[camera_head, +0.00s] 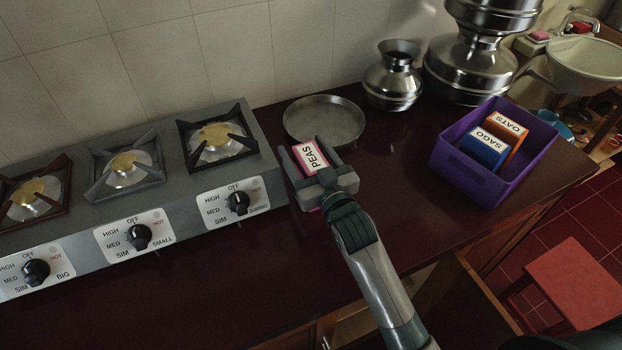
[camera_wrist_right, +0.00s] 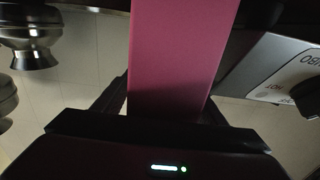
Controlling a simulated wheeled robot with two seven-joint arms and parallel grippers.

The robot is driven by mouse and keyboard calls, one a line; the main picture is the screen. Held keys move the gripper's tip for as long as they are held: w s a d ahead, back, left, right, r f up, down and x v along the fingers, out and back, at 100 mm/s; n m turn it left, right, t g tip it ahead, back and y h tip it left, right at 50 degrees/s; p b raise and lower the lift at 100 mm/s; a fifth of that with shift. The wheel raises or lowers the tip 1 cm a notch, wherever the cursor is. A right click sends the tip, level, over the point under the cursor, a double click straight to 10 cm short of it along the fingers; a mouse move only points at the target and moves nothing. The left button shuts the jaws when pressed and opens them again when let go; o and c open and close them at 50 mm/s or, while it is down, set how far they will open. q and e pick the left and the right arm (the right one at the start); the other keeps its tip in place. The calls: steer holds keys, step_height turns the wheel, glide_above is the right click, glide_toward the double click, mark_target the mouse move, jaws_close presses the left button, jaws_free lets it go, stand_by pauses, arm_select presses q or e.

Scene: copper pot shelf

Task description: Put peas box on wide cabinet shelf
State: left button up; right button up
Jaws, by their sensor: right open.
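The peas box (camera_head: 309,156), pink with a white label reading PEAS, stands on the dark red counter beside the stove. My right gripper (camera_head: 306,166) is open around it, with one finger on each side. In the right wrist view the pink box (camera_wrist_right: 178,60) fills the middle, between the fingers of my right gripper (camera_wrist_right: 165,100). I cannot tell whether the fingers touch it. My left gripper is not in view. The wide cabinet shelf cannot be made out; an open wooden part (camera_head: 455,300) shows below the counter front.
A grey stove (camera_head: 200,180) with three burners stands close on the left. A round metal plate (camera_head: 325,120) lies behind the box. Steel pots (camera_head: 393,80) stand at the back. A purple crate (camera_head: 515,175) holds oats and sago boxes. A red stool (camera_head: 580,285) is at lower right.

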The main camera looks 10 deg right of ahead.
jaws_close()
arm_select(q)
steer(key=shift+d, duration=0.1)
arm_select(e)
steer(key=shift+r, duration=0.1)
stand_by(0.3)
steer(key=shift+r, duration=0.15)
